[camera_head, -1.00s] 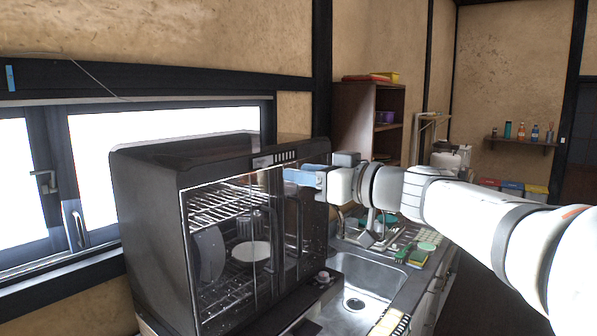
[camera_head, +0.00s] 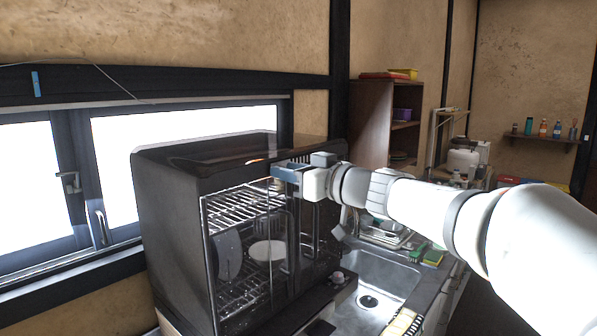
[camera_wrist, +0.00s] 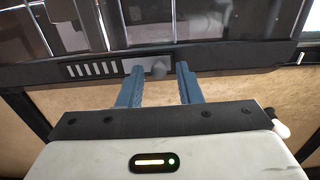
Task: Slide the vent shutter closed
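The vent is a dark strip on the front of the black dish cabinet (camera_head: 190,200). In the wrist view it shows a row of pale open slots (camera_wrist: 92,69). Beside them, to the right, are a light plate (camera_wrist: 133,65) and a grey knob (camera_wrist: 158,69) of the shutter. My gripper (camera_wrist: 160,70) is open, with one blue finger on each side of the knob. I cannot tell whether either finger touches it. In the head view my gripper (camera_head: 285,173) is at the cabinet's upper front and hides most of the vent.
Racks with plates (camera_head: 267,250) show inside the cabinet below my gripper. A sink (camera_head: 375,278) and counter lie to the right of the cabinet. A window (camera_head: 180,150) is behind it, and a wooden shelf (camera_head: 372,125) stands at the back.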

